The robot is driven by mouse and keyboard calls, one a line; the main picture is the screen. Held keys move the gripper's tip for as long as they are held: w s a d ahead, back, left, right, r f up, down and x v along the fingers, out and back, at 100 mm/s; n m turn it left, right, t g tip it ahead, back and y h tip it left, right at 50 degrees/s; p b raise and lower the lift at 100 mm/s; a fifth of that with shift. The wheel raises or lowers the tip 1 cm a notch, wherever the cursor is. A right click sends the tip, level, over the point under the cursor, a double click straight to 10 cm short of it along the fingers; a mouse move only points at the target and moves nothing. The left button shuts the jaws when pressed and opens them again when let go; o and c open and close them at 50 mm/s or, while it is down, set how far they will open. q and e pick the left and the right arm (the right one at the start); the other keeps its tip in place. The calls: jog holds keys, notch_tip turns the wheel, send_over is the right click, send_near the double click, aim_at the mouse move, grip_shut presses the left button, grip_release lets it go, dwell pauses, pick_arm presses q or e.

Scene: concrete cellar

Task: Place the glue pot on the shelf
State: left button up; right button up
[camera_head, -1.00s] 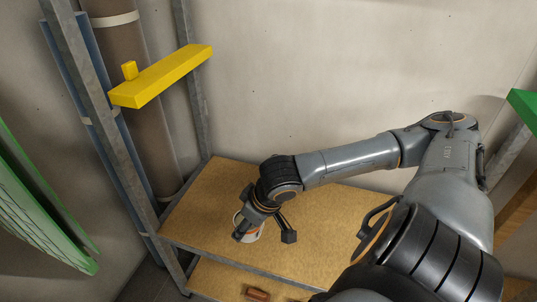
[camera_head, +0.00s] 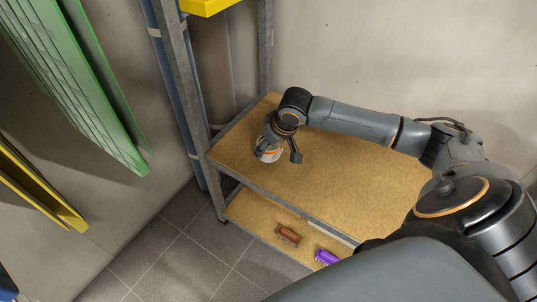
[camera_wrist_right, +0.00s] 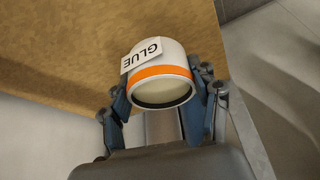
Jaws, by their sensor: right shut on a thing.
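The glue pot (camera_head: 268,155) is white with an orange band. In the right wrist view the glue pot (camera_wrist_right: 160,75) shows its GLUE label upside down in the picture. My right gripper (camera_head: 279,152) is shut on it, with one finger on each side of the pot in the wrist view. The pot is over the left part of the upper tan board of the shelf (camera_head: 350,185), close to its front-left corner. I cannot tell whether its base touches the board. My left gripper is not in view.
A lower board (camera_head: 255,218) holds a brown object (camera_head: 288,235) and a purple object (camera_head: 327,257). A metal post (camera_head: 183,85) stands at the shelf's left corner. Green (camera_head: 75,85) and yellow (camera_head: 40,190) pieces hang at the left. The upper board's middle is bare.

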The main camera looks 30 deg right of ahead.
aim_at(268, 154)
jog(key=f, duration=0.1)
jog(key=f+b, duration=0.1)
jog(key=f, duration=0.2)
jog(key=shift+w+b, duration=0.25)
jog(key=shift+b, duration=0.05)
jog(key=shift+r, duration=0.15)
jog(key=o, duration=1.4)
jog(key=shift+c, duration=0.2)
